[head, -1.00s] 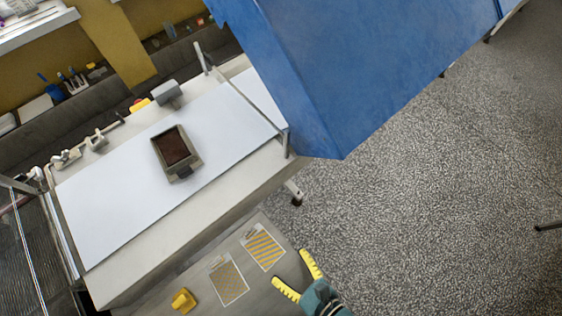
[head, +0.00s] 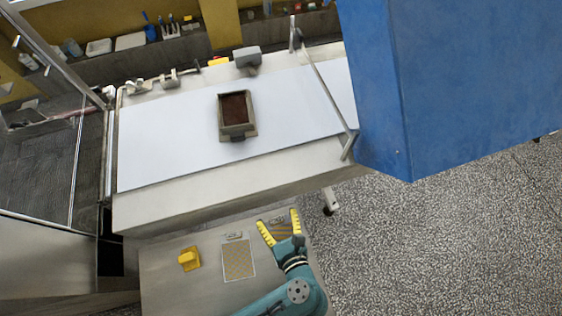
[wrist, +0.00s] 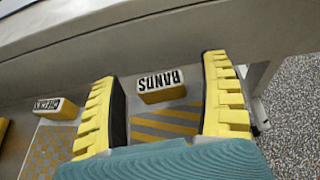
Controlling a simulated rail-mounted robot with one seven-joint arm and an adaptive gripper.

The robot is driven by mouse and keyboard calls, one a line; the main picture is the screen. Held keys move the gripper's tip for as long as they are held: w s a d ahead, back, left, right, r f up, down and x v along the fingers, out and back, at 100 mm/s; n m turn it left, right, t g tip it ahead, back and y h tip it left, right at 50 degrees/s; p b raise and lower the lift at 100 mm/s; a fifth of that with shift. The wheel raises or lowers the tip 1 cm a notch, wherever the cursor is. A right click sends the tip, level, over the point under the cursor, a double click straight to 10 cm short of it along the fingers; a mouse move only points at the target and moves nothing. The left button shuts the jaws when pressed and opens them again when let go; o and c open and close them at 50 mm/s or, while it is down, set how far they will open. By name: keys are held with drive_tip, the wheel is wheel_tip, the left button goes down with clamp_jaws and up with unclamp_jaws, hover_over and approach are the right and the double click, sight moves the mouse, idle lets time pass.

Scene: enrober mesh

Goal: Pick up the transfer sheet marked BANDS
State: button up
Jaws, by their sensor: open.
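The BANDS transfer sheet (wrist: 168,122) has broad diagonal yellow-orange and grey stripes and lies flat on the lower table. At its far end stands a pale block (wrist: 162,87) with a yellow edge, lettered BANDS. My gripper (head: 279,219) is open over this sheet, with its yellow ribbed fingers on either side of the sheet and block in the wrist view (wrist: 165,95). I see nothing between the fingers being held. In the head view my gripper and arm cover part of the striped sheet (head: 283,229).
A checked sheet (head: 238,262) with a block marked CHECKS (wrist: 55,107) lies to the left. A yellow object (head: 189,258) sits further left. Behind is the white belt (head: 180,140) carrying a dark-filled tray (head: 237,132). A blue machine housing (head: 450,80) stands at right.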

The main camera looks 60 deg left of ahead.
drive_tip(key=shift+a+f, duration=0.15)
drive_tip(key=shift+a, duration=0.15)
drive_tip(key=c, duration=1.1)
